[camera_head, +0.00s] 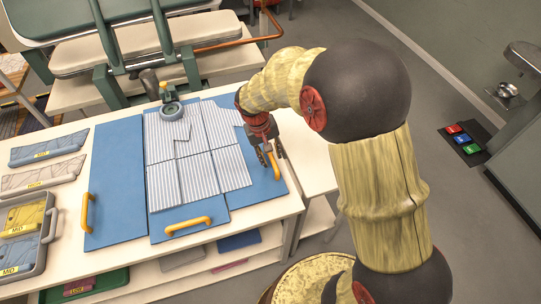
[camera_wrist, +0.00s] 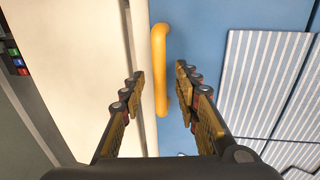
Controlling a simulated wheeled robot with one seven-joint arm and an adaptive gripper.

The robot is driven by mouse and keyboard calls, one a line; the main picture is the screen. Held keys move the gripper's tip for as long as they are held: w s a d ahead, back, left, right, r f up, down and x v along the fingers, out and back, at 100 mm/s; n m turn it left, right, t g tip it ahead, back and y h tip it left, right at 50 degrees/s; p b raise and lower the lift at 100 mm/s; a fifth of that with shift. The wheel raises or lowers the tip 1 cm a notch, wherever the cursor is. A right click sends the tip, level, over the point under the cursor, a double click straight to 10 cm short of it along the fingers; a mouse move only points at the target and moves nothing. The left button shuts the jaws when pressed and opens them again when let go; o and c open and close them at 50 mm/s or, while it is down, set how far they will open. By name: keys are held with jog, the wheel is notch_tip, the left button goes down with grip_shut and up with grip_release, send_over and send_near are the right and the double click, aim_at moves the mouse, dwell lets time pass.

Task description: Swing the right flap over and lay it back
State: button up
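The blue folding board lies flat on the white table, with a striped garment (camera_head: 186,165) spread over its middle and right parts. The right flap (camera_head: 258,190) lies flat, with an orange handle (camera_head: 275,168) at its outer edge. My gripper (camera_head: 270,160) is above this handle. In the wrist view, the handle (camera_wrist: 159,70) runs lengthwise between the two parted fingers of my gripper (camera_wrist: 159,82), with gaps on both sides. The left flap (camera_head: 113,185) lies flat and bare, with its own handle (camera_head: 87,212). The bottom handle (camera_head: 188,227) is at the front.
Folded garments (camera_head: 45,147) and a grey tray (camera_head: 50,238) are at the table's left. A small stand with a round base (camera_head: 171,111) is at the board's back edge. Colored buttons (camera_head: 462,139) sit on the floor at right. A padded bench is behind.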

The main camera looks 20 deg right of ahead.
jog(key=c, duration=0.4)
jog(key=c, duration=0.3)
grip_shut()
